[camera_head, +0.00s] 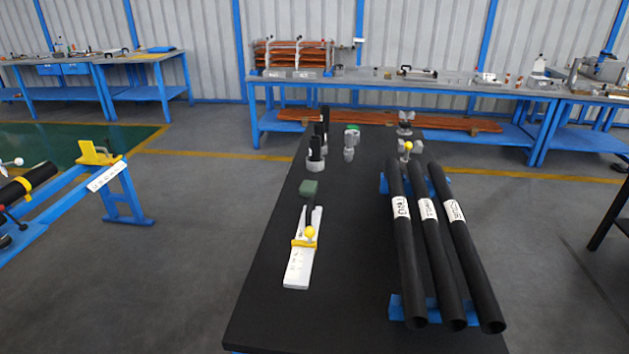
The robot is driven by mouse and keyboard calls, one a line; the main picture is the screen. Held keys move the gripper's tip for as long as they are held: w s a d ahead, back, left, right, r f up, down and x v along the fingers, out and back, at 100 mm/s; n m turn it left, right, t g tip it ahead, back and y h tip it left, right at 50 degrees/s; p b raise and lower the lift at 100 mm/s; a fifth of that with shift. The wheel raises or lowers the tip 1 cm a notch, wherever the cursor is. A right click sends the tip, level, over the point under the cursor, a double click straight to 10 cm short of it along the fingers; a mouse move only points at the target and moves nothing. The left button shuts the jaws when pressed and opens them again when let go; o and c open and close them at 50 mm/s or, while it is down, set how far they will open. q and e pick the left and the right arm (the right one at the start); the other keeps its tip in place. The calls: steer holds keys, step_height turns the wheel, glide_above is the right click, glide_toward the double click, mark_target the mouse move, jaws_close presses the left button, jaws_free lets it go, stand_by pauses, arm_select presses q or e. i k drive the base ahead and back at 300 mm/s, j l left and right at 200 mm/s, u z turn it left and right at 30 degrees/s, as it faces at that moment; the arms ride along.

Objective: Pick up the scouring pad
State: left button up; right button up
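A small dark green block, which looks like the scouring pad (309,188), lies on the left part of the black table (345,290). It sits just behind the far end of a white tool with a yellow clamp and a dark handle. None of my grippers shows in the head view. Nothing is seen holding the pad.
The white tool (299,267) lies in front of the pad. Three black pipes (430,230) rest on blue supports at right. Grey and black fittings (316,155) and a lighter green item (353,128) stand farther back. The table's front middle is clear.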

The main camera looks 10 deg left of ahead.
mark_target(308, 187)
steer(key=i+j+z, duration=0.2)
steer(key=j+z, duration=0.25)
steer(key=j, duration=0.55)
steer(key=j+z, duration=0.4)
steer(key=j, duration=0.65)
steer(key=j+z, duration=0.45)
steer(key=j, duration=0.6)
